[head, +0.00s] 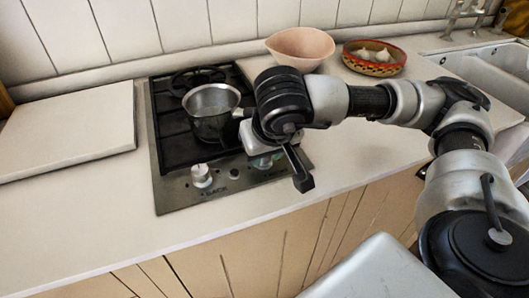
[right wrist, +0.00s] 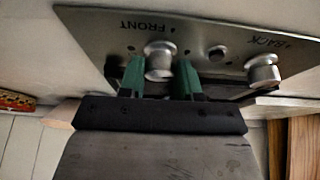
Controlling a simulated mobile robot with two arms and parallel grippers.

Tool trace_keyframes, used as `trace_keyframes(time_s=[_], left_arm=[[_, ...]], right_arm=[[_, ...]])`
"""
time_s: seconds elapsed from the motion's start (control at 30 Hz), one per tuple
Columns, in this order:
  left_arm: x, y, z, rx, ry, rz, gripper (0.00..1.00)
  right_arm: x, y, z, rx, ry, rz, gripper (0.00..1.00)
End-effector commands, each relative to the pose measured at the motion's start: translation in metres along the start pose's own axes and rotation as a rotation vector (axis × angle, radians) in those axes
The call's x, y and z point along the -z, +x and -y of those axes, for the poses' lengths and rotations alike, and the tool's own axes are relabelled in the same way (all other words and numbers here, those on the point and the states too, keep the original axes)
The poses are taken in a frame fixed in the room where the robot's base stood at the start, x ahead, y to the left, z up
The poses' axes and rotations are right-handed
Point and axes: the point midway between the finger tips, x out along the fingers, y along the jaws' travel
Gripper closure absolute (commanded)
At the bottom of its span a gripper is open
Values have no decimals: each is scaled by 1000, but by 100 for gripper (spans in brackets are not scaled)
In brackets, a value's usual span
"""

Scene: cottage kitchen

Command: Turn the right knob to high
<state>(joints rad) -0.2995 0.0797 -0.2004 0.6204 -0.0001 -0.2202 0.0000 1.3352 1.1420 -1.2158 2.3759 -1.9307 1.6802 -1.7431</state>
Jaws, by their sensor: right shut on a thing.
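The right knob (right wrist: 159,58) is a round metal knob beside the word FRONT on the cooktop's control panel. My right gripper (right wrist: 160,76) has its green fingers on either side of this knob and is shut on it. In the head view the right gripper (head: 264,161) reaches down to the front right of the cooktop (head: 178,197), and the arm and gripper hide the right knob there. No pointer on the knob can be made out, so I cannot tell its setting. My left gripper is not in view.
The other knob (head: 201,174) is to the left on the panel. A metal saucepan (head: 211,100) sits on the cooktop close to my right wrist. A pink bowl (head: 300,45) and a patterned bowl (head: 374,58) stand behind the arm.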

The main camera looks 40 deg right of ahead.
Motion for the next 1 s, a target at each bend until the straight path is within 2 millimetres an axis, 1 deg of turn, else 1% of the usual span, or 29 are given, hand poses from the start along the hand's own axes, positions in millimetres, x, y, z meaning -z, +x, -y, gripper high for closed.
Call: trace_keyframes(time_s=[0.27,0.3,0.47,0.77,0.87,0.97,1.0], left_arm=[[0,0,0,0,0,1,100],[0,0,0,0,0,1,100],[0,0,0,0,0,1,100],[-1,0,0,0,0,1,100],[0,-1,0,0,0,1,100],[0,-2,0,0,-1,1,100],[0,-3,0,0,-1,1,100]], right_arm=[[-1,0,0,0,-1,5,90],[-1,0,0,0,-1,5,65],[-1,0,0,0,0,4,41],[0,-2,0,0,1,1,41],[1,-11,0,2,1,-2,41],[1,-28,0,2,1,-3,41],[1,-37,1,3,1,-3,41]])
